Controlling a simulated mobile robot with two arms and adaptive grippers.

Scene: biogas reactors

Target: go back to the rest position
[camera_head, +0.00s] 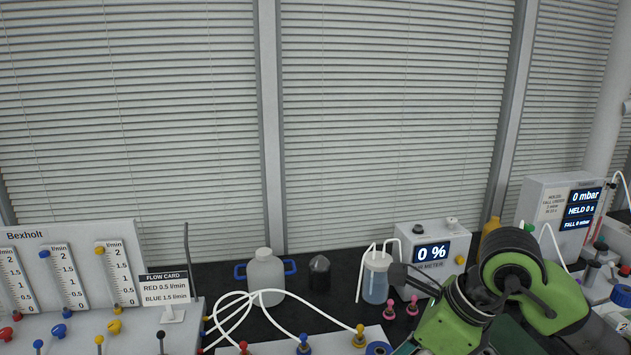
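My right arm shows at the lower right, with green and dark links bent over the bench in front of the meter box. Its lower end runs out at the bottom edge, and I cannot make out gripper fingers on it. My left arm and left gripper are not in the picture. The meter box (432,236) reads 0 % and is partly hidden by my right arm. A lidded jar of bluish liquid (376,284) with white tubes stands just left of it.
The Bexholt flow panel (75,235) and flow card (166,287) are at left. A white bottle with blue handles (266,278) and a dark jar (320,272) stand at the back. A pressure box (560,205) reading 0 mbar is at right. White tubes loop over the bench.

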